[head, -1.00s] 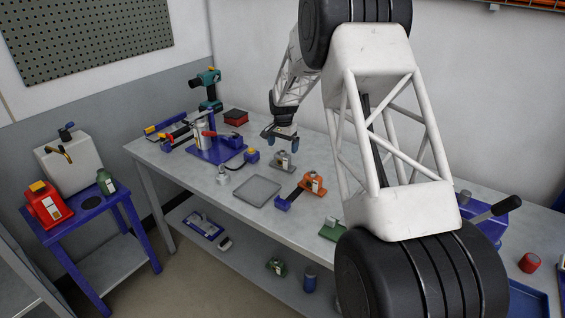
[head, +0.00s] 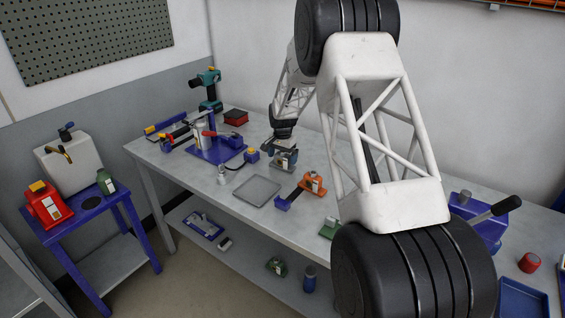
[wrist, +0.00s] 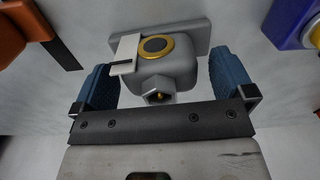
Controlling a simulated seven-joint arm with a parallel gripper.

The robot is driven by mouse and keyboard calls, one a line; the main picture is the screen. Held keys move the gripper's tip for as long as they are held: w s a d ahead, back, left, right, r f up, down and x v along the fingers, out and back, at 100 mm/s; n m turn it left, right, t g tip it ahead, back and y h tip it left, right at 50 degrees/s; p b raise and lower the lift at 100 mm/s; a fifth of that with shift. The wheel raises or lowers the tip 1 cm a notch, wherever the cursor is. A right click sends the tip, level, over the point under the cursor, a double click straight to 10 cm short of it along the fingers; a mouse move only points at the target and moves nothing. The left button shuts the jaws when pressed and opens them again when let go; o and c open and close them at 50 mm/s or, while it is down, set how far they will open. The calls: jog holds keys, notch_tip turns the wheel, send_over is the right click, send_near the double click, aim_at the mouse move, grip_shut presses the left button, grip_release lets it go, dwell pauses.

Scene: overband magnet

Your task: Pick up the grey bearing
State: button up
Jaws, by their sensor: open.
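The grey bearing (wrist: 168,70) is a block with a brass-ringed bore, a pale tag and a flat base, seen close up in the wrist view. In the head view the bearing (head: 284,165) stands on the bench, partly hidden by my gripper (head: 284,154). In the wrist view my gripper (wrist: 160,82) is open, with one blue finger pad on each side of the bearing's body. A gap shows between the body and each finger.
A blue press-like stand (head: 215,150) with a red handle is to the left, with a small blue-and-yellow part (head: 252,155) nearby.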

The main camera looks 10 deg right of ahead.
dwell(0.3)
jog(key=c, duration=1.3)
jog(key=shift+c, duration=0.2)
jog(key=shift+r, duration=0.2)
jog(key=shift+r, duration=4.85)
